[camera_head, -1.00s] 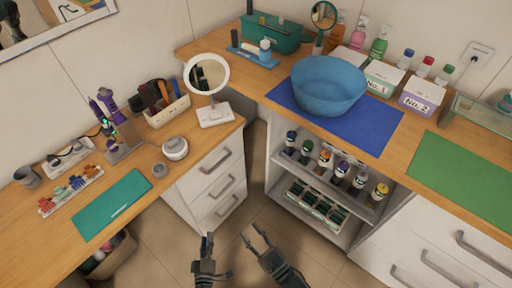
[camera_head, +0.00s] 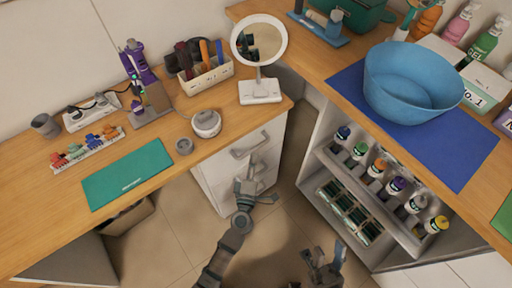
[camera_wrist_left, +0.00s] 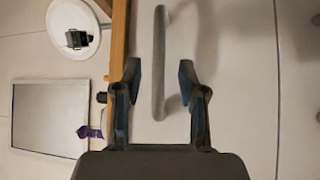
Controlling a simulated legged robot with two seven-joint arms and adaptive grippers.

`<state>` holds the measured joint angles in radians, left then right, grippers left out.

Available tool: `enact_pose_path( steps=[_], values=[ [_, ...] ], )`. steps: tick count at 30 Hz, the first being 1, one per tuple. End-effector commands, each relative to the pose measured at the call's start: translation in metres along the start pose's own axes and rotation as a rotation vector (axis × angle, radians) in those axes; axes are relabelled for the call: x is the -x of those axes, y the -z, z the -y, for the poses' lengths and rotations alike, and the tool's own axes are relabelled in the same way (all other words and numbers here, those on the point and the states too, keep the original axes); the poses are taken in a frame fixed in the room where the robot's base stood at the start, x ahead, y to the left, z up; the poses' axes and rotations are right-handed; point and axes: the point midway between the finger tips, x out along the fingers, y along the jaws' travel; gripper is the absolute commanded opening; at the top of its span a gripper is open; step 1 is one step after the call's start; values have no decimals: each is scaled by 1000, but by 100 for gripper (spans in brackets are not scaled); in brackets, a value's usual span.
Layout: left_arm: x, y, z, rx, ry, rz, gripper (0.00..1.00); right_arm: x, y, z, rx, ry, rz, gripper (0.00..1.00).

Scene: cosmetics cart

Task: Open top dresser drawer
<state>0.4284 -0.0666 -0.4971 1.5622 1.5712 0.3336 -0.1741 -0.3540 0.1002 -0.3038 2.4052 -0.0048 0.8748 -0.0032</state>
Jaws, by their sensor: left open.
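The white dresser (camera_head: 212,186) stands under the end of the left wooden counter. Its top drawer looks shut and has a grey bar handle (camera_head: 250,146). My left gripper (camera_head: 246,178) is open in front of the dresser front, close to this handle. In the left wrist view, the handle (camera_wrist_left: 159,60) runs lengthwise between the two open fingers of the left gripper (camera_wrist_left: 159,75); I see no finger clearly touching it. The lower drawers are partly hidden behind my left gripper. My right gripper (camera_head: 324,262) is open and empty over the floor, at the bottom of the head view.
A round mirror (camera_head: 259,40) and a white jar (camera_head: 206,123) stand on the counter above the dresser. An open shelf cart (camera_head: 330,160) with several bottles stands to the right. The floor in front of the dresser is clear.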

Motion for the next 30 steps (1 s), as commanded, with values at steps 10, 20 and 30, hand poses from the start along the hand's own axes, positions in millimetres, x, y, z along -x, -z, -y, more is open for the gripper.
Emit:
enact_pose_path(
  steps=[10, 20, 30],
  values=[
    [-48, -2, 2, -1, 1, 1, 41, 2, -8, -4, -1, 2, -30, 40],
    [-51, -2, 0, -2, 0, 1, 41, 1, -10, -5, 0, 3, -28, 40],
    [-50, -1, 1, -2, 2, 0, 0, 1, -10, -5, 0, 3, -27, 40]
  ],
)
